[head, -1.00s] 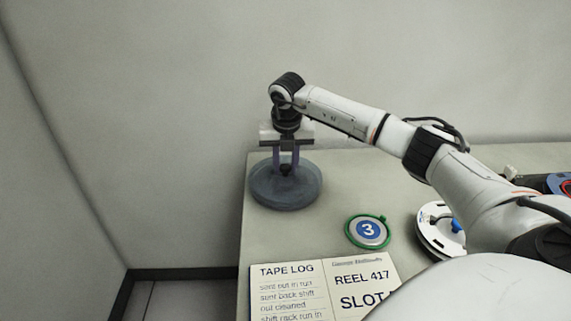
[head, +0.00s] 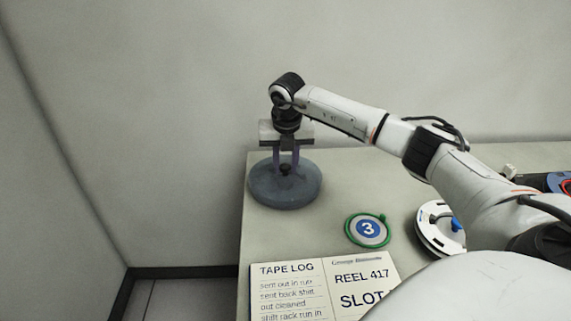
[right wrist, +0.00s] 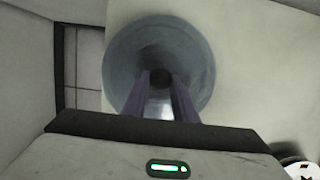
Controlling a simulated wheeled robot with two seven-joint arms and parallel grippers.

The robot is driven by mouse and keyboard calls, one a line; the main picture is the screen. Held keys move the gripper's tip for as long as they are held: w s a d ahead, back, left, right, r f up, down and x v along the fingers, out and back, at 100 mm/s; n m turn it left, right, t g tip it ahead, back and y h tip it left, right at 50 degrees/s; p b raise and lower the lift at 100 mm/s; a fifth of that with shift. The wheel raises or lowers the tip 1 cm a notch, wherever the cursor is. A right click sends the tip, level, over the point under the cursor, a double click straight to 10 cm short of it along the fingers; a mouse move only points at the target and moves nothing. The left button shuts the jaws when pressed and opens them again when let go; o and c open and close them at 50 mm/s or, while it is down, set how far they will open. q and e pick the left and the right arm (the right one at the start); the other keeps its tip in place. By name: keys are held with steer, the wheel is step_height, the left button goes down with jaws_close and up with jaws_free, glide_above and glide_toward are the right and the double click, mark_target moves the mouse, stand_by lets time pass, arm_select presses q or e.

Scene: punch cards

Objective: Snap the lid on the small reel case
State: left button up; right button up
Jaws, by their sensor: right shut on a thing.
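The small reel case (head: 287,203) is a round, grey-blue case at the left end of the table. Its round lid (head: 262,180) appears to lie over it, with a dark knob in the middle; the knob also shows in the right wrist view (right wrist: 160,78). I cannot tell whether the lid is fully seated, as the seam is not clear. My right gripper (head: 287,168) points down from above, its purple fingers shut on the lid's knob. In the right wrist view the fingers run to the knob at the lid's centre (right wrist: 125,62). My left gripper is not in view.
A green-rimmed disc marked 3 (head: 367,230) lies right of the case. A white reel with a blue hub (head: 432,222) is partly behind my right arm. A tape log book (head: 292,290) lies open in front. The table's left edge is close to the case.

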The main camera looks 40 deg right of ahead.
mark_target(285, 168)
steer(key=shift+f+b, duration=0.3)
steer(key=shift+f, duration=0.4)
steer(key=o, duration=1)
steer(key=shift+c, duration=1)
steer(key=shift+r, duration=0.1)
steer(key=shift+r+p, duration=2.8)
steer(key=shift+r, duration=0.7)
